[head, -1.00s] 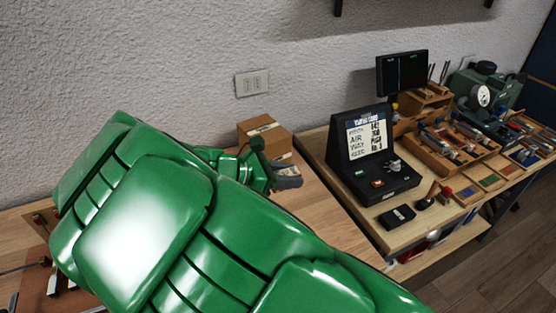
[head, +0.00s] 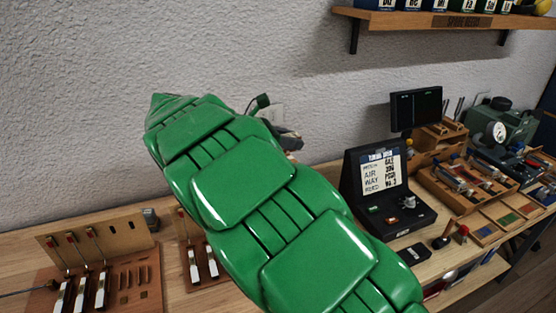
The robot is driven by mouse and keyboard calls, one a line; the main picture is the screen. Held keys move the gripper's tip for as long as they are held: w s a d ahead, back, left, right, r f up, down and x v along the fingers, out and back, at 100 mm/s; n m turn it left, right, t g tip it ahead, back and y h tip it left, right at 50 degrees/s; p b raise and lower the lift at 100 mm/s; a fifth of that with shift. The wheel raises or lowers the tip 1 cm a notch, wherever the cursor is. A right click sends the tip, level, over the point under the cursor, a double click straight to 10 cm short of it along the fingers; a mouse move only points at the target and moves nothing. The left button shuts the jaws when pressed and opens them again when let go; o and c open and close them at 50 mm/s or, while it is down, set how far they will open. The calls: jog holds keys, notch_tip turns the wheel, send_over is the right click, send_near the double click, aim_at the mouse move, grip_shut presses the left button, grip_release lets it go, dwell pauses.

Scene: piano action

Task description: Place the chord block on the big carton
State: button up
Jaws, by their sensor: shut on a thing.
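My gripper (head: 289,139) shows only in part beyond my green arm, its dark fingers in front of the wall. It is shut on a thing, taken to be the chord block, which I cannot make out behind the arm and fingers. The big carton is not clearly visible; my arm covers the bench area below the gripper.
Wooden boards with key parts (head: 100,270) stand on the bench at left. A black console (head: 385,190) with a sign and a tool rack (head: 460,180) are at right. A wall shelf (head: 440,20) hangs above. The wall between is clear.

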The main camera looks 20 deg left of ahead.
jog(key=shift+w+a+f, duration=1.25)
jog(key=shift+w+f, duration=0.35)
jog(key=shift+w, duration=0.25)
jog(key=shift+w+a+f, duration=1.25)
jog(key=shift+w+f, duration=0.3)
jog(key=shift+w, duration=0.3)
jog(key=shift+w+a+f, duration=1.25)
jog(key=shift+w+f, duration=0.35)
jog(key=shift+w, duration=0.25)
jog(key=shift+w+a+f, duration=0.1)
jog(key=shift+w+f, duration=0.05)
jog(key=shift+f, duration=1.6)
jog(key=shift+f, duration=0.1)
jog(key=o, duration=1.1)
jog(key=shift+c, duration=0.2)
